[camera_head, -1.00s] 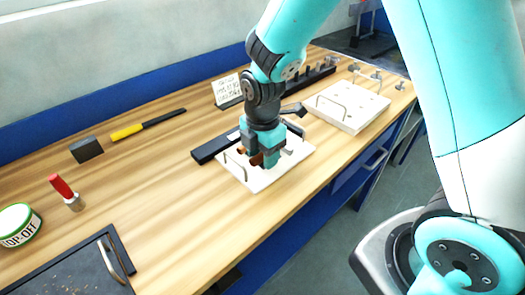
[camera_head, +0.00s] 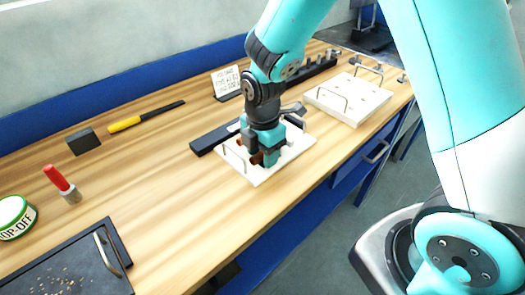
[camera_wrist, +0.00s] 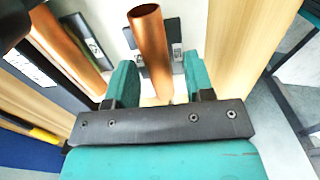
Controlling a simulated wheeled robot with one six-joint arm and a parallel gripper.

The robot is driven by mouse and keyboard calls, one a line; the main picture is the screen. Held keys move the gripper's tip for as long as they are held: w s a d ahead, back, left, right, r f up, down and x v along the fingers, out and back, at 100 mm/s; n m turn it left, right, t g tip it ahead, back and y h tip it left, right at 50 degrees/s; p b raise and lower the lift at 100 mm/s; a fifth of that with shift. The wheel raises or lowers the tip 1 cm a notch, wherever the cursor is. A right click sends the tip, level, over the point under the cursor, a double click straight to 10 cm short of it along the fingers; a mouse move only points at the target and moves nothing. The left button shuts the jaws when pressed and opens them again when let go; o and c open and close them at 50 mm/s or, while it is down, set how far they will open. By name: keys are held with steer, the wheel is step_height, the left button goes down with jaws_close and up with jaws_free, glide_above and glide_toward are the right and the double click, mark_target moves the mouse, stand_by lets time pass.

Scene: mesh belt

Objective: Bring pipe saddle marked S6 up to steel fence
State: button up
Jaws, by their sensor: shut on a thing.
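My gripper (camera_head: 264,152) is low over a white board (camera_head: 259,179) with wire handles. In the wrist view, its two teal fingers (camera_wrist: 160,82) are on either side of an upright copper pipe piece (camera_wrist: 150,40), and it is shut on this piece. A dark saddle plate (camera_wrist: 173,28) with a small pale label shows behind the piece. A second copper pipe (camera_wrist: 68,38) and another labelled dark plate (camera_wrist: 88,36) are to the left. No S6 mark is readable. A dark bar (camera_head: 212,138), possibly the steel fence, lies along the board's left side.
A second white board (camera_head: 347,103) with handles stands further right. A sign (camera_head: 226,80), a yellow-handled tool (camera_head: 126,124), a dark block (camera_head: 83,141), a red marker (camera_head: 60,182) and a dark tray (camera_head: 113,240) are on the bench.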

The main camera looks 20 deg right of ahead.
steer(key=shift+w+d, duration=0.3)
steer(key=shift+d, duration=0.55)
stand_by(0.4)
steer(key=o, duration=1.2)
step_height(320, 180, up, 17)
steer(key=s+a+m+y, duration=0.1)
steer(key=s+a+m, duration=0.1)
steer(key=s+m, duration=0.2)
steer(key=s+a+r+m+y, duration=0.1)
steer(key=s+a+m, duration=0.1)
steer(key=s+m, duration=0.3)
steer(key=s+a+m+y, duration=0.2)
steer(key=s+m, duration=0.3)
steer(key=s, duration=0.5)
steer(key=shift+s+a+r, duration=0.15)
steer(key=shift+a+r, duration=0.25)
steer(key=shift+a, duration=0.05)
